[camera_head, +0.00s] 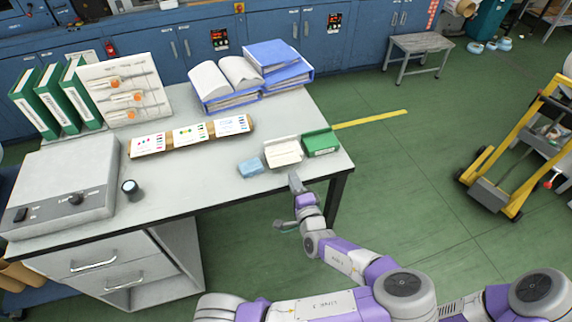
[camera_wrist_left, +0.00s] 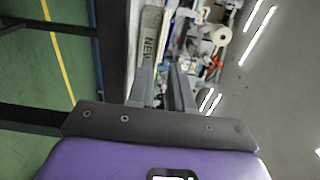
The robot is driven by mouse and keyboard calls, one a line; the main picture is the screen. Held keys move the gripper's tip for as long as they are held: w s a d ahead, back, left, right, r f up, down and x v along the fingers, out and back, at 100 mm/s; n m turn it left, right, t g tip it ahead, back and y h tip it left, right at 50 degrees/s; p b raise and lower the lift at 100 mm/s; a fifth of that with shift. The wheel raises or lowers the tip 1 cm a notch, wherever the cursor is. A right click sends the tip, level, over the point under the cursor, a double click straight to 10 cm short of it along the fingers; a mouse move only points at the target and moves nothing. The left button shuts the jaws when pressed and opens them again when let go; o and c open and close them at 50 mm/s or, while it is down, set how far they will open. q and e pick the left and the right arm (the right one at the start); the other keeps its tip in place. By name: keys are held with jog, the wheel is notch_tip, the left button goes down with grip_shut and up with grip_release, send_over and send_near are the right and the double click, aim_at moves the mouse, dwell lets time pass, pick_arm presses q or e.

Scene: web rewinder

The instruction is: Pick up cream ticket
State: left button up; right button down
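The cream ticket (camera_head: 284,153) lies near the right end of the grey-white table, between a blue block (camera_head: 250,168) and a green one (camera_head: 321,143). My left gripper (camera_head: 295,182) is at the table's front edge, just in front of the cream ticket and apart from it. In the left wrist view the two fingers (camera_wrist_left: 164,88) stand apart with a gap between them, and nothing is clearly held. My right gripper is not in view.
A board with three printed cards (camera_head: 190,136) lies behind the blue block. A grey box with a knob (camera_head: 65,185) and a dark cup (camera_head: 130,189) are at the left. The front middle of the table (camera_head: 200,195) is clear.

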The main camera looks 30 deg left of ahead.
aim_at(287, 161)
pick_arm(q)
jog(key=shift+x, duration=3.35)
grip_shut()
notch_tip(287, 161, up, 3)
jog(key=shift+f+p, duration=0.15)
jog(key=shift+p, duration=0.85)
jog(key=shift+f, duration=0.15)
